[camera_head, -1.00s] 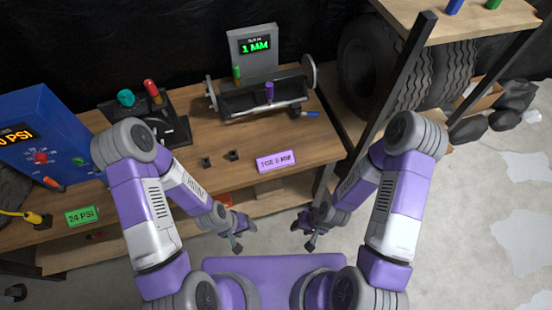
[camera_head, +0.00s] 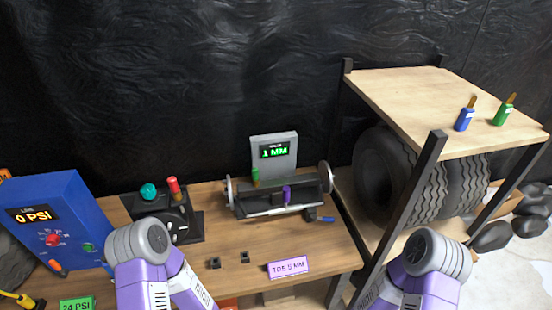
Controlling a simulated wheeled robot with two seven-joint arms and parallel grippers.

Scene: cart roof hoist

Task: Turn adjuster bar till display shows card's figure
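The toe gauge (camera_head: 250,197) stands at the back of the wooden bench, with a disc at each end. Its grey display (camera_head: 273,152) reads "1 MM" in green. A bar with a light metal rod (camera_head: 280,209) runs along its front, with a purple piece (camera_head: 287,194) at the middle and a blue-tipped end (camera_head: 326,219) at the right. A purple card (camera_head: 289,267) at the bench's front edge appears to read "TOE 5 MM"; the digit is small. Both my forearms show at the bottom, but both grippers are below the picture.
A blue box (camera_head: 55,225) showing "0 PSI" and a black unit with teal and red knobs (camera_head: 165,215) stand left. Two small black blocks (camera_head: 245,257) lie before the gauge. A shelf rack (camera_head: 440,100) with tyres (camera_head: 395,175) stands right; its dark post rises beside the bench.

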